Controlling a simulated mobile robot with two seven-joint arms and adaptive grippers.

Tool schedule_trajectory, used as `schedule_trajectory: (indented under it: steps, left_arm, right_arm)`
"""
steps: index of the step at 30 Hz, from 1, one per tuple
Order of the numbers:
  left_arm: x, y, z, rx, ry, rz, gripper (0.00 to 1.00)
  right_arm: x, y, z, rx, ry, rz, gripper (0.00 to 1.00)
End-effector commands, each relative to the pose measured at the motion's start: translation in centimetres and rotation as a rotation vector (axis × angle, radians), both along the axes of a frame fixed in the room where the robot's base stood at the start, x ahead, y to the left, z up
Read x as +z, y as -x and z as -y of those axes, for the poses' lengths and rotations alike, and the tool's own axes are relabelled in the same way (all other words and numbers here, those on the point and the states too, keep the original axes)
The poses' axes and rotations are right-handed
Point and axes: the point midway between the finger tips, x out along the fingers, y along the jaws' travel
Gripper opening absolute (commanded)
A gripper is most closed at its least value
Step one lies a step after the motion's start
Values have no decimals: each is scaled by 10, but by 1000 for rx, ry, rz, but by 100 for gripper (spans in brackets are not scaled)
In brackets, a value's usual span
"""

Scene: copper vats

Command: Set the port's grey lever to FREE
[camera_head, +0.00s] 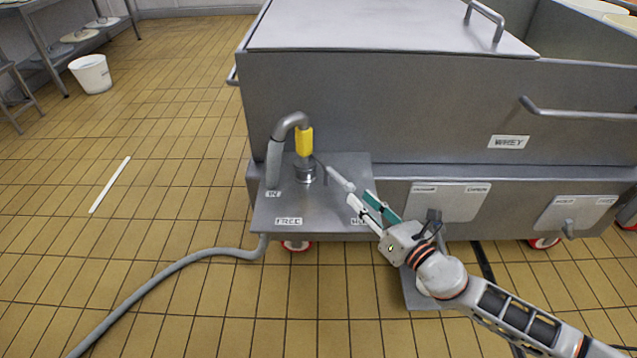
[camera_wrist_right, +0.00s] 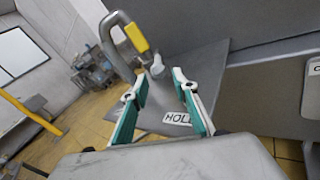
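The port's grey lever (camera_head: 341,180) sticks out from the round metal port (camera_head: 305,170) on a steel shelf (camera_head: 325,215), pointing right and toward the front, on the HOLD side. The FREE label (camera_head: 288,221) is at the shelf's front left; the HOLD label (camera_head: 358,221) at front right is partly hidden by my right gripper. My right gripper (camera_head: 362,200) is open and empty, its fingertips just short of the lever's end. In the right wrist view the lever's end (camera_wrist_right: 157,67) shows between and beyond the parted fingers (camera_wrist_right: 158,80). My left gripper is out of view.
A bent grey pipe with a yellow sleeve (camera_head: 304,141) rises over the port. The steel vat wall (camera_head: 400,110) stands behind. An OPEN-marked plate (camera_head: 455,203) with its own handle is near my right wrist. A grey hose (camera_head: 190,258) runs along the tiled floor.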

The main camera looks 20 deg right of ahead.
Motion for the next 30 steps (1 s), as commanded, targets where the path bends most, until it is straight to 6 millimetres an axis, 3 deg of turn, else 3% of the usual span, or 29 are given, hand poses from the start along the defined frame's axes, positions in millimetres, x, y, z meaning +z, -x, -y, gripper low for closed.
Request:
schedule_trajectory:
  steps: [1,5,21,30]
  left_arm:
    - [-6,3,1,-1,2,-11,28]
    - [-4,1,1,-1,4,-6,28]
    - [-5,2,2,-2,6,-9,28]
    - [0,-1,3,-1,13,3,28]
  right_arm:
    - [-8,-3,2,8,53,14,28]
    - [-1,-12,2,17,118,55,28]
    - [2,-75,-19,17,119,60,28]
    - [2,-85,-23,17,117,59,28]
